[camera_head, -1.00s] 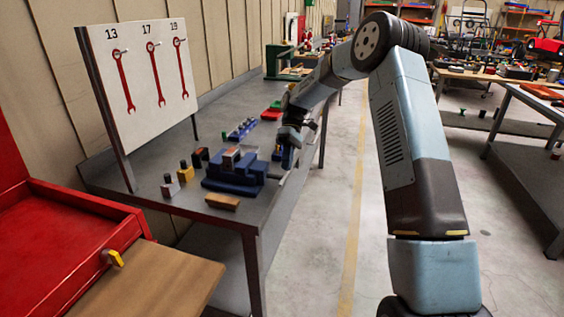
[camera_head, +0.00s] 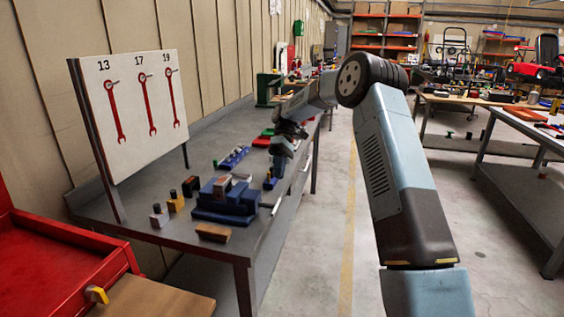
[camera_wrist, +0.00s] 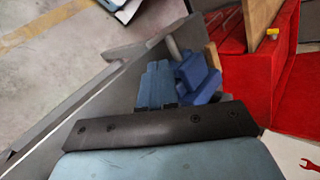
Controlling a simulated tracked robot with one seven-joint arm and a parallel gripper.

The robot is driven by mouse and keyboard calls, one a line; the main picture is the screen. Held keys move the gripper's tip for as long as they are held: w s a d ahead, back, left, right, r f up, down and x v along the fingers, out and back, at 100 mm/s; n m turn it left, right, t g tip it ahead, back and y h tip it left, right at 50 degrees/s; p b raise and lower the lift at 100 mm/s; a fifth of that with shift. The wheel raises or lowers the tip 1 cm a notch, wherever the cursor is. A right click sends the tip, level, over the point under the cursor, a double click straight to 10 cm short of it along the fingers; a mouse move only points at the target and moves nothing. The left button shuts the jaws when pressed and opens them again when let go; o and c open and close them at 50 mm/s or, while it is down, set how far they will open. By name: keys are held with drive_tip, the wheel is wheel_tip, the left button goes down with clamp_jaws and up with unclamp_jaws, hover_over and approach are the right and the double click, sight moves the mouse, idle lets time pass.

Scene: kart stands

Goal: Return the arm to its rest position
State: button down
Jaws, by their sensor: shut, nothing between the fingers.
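My arm reaches out over the grey workbench (camera_head: 150,185) from the right in the head view. My gripper (camera_head: 279,168) hangs at its end near the bench's right edge, beyond the blue vise (camera_head: 225,208) and apart from it. The gripper is shut and empty. In the wrist view the gripper fingers (camera_wrist: 156,86) show as a pale blue block past a dark bracket, with the blue vise (camera_wrist: 198,76) just beside them in the picture.
A white board (camera_head: 130,100) with three red wrenches stands on the bench. Small blocks and a wooden piece (camera_head: 213,232) lie near the vise. A red cabinet (camera_head: 60,260) is at lower left. Clear floor (camera_head: 330,210) lies right of the bench; another bench (camera_head: 520,120) stands farther right.

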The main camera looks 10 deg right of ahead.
drive_tip(key=w+d+r, duration=0.1)
drive_tip(key=w, duration=0.4)
drive_tip(key=s+d+r+m+t+h, duration=0.1)
drive_tip(key=s+d+r+m+t, duration=0.15)
drive_tip(key=s+r, duration=0.7)
drive_tip(key=s+d+r+m+t+h, duration=0.1)
drive_tip(key=s+r+t, duration=0.1)
drive_tip(key=s+r, duration=0.3)
drive_tip(key=s+d+r+m+t, duration=0.1)
drive_tip(key=s+r+m+t, duration=0.1)
drive_tip(key=s+r+t, duration=0.3)
drive_tip(key=s+d+f+m+t, duration=0.1)
drive_tip(key=s+d, duration=0.3)
drive_tip(key=s, duration=0.9)
drive_tip(key=s+d+f+m+t, duration=0.2)
drive_tip(key=s+d+m+t, duration=0.1)
drive_tip(key=s, duration=1)
drive_tip(key=shift+d+m+t, duration=0.35)
drive_tip(key=shift+d+m, duration=0.2)
drive_tip(key=shift+d, duration=0.05)
drive_tip(key=shift+d+f, duration=0.1)
